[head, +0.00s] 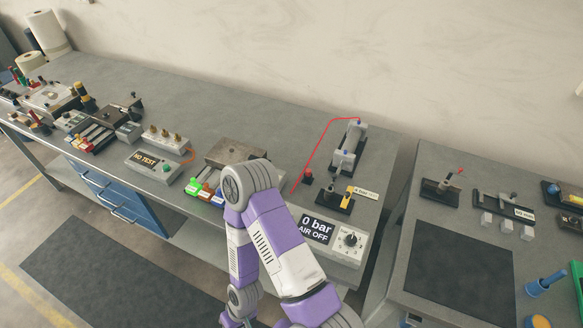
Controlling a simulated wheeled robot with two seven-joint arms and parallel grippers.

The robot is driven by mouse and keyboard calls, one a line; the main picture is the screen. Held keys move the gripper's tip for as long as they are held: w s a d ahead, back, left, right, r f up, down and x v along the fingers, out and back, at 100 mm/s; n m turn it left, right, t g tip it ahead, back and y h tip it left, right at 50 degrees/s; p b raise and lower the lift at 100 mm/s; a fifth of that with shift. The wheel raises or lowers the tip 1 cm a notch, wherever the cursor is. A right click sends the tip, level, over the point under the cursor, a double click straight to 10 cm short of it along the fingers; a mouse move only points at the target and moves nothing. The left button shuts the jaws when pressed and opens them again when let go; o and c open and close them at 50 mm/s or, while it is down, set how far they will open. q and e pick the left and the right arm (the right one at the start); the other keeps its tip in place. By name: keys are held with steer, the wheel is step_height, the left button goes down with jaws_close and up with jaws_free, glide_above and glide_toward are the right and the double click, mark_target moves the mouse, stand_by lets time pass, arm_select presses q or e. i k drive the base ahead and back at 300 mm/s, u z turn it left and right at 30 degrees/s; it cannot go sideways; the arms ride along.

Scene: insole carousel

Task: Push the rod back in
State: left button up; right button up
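A grey cylinder-like unit (348,150) with blue fittings lies on a dark base at the back right of the near bench. A thin red hose (326,136) runs from its far end down toward the front. A rod cannot be made out clearly; the unit's near end is too small to tell whether one sticks out. Neither gripper shows.
A small dark block with a yellow part (348,196) and a red button (308,176) sit between unit and control box. A "NO TEST" box (147,160), coloured blocks (205,190) and a brown plate stand left. A second bench with a dark mat (459,270) is right.

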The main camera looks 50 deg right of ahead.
mark_target(334, 176)
steer(key=u, duration=0.05)
steer(key=k, duration=0.95)
steer(key=z, duration=0.9)
steer(key=i, duration=0.3)
steer(key=z, duration=0.05)
